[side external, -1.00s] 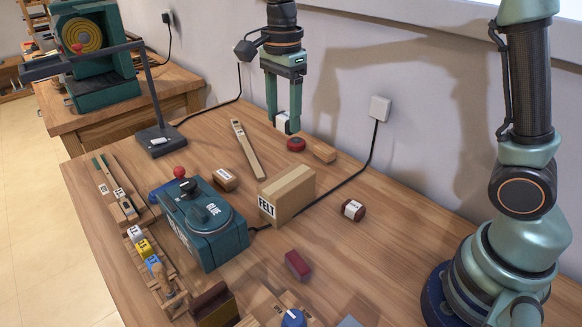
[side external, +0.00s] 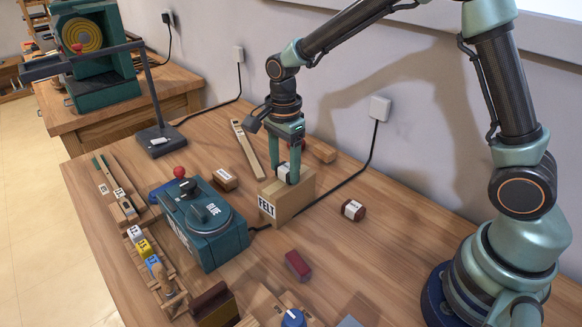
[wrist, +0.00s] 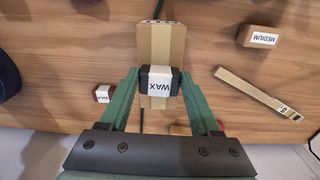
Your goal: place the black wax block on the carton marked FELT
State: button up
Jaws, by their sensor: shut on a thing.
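The black wax block (wrist: 159,81) has dark ends and a white band reading WAX. My gripper (wrist: 160,82) is shut on it, with a green finger at each end. In the side view the block (side external: 283,173) is at the top of the carton marked FELT (side external: 290,198), a tan box standing on the bench. The carton's top (wrist: 160,45) shows beneath and beyond the block in the wrist view. I cannot tell whether the block touches the carton. Fingers partly hide the block in the side view.
A green GLUE machine (side external: 203,222) stands left of the carton. A dark red-brown wax block (side external: 353,210) lies to its right and a red block (side external: 297,265) in front. A MEDIUM block (side external: 225,179) and a wooden strip (side external: 247,149) lie behind. Bench right of the carton is mostly clear.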

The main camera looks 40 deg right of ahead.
aim_at(284, 169)
jog(key=o, duration=1.4)
jog(key=shift+f, duration=0.1)
jog(key=shift+c, duration=0.2)
notch_tip(284, 169, up, 12)
jog(key=s+d+r+n+t, duration=0.1)
jog(key=s+d+n+t, duration=0.1)
jog(key=s+n, duration=0.5)
jog(key=s+d+r+n+t, duration=0.1)
jog(key=s+d+n+t, duration=0.2)
jog(key=s+n, duration=0.4)
jog(key=d+n, duration=0.1)
jog(key=n, duration=0.3)
jog(key=shift+d+r+t, duration=0.25)
jog(key=shift+d+t, duration=0.05)
jog(key=shift+d, duration=0.1)
